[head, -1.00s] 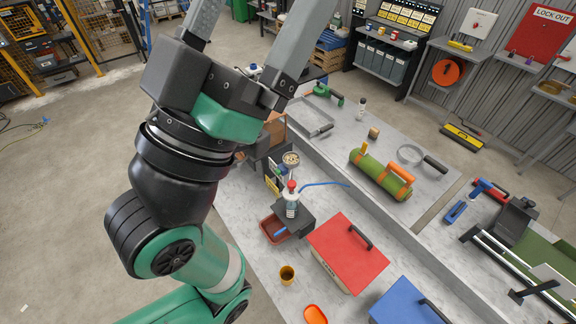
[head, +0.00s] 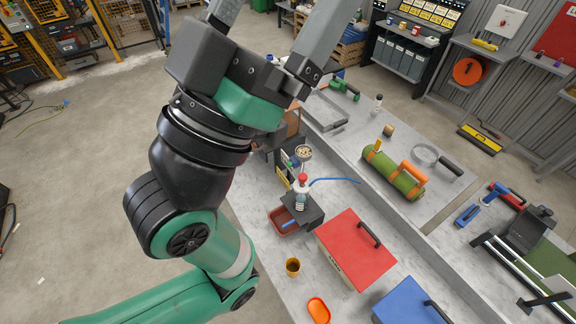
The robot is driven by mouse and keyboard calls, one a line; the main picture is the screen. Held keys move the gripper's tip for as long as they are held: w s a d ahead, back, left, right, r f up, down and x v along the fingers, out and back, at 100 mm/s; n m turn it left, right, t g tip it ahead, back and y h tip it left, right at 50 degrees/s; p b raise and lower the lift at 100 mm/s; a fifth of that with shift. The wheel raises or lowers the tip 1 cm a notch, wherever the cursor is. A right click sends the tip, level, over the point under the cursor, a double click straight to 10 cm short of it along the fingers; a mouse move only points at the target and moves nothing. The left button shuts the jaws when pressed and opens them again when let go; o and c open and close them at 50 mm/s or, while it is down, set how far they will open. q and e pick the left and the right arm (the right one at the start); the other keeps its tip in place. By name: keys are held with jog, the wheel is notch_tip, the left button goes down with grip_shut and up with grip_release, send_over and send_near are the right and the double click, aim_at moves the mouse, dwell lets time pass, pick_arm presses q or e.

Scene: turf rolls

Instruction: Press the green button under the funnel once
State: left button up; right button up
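A small funnel (head: 304,152) filled with pale grains stands at the centre of the head view, on a dark dispenser unit on the grey bench. A small green spot (head: 285,157) shows on the unit just left of and below the funnel; it is too small to tell whether it is the button. A red-capped bottle (head: 301,195) stands below the funnel in the picture. My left gripper (head: 272,28) is large in the foreground, left of and above the funnel in the picture. Its fingers are spread wide with nothing visible between them; their tips are cut off. My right gripper is not in view.
A red tray (head: 281,214), an amber cup (head: 293,266), a red box (head: 345,262) and a blue box (head: 405,305) lie along the near bench. A green turf roll (head: 392,172) lies on the raised bench behind. My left arm hides the bench's left side.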

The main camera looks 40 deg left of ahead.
pick_arm(q)
grip_shut()
dwell(0.5)
dwell(1.2)
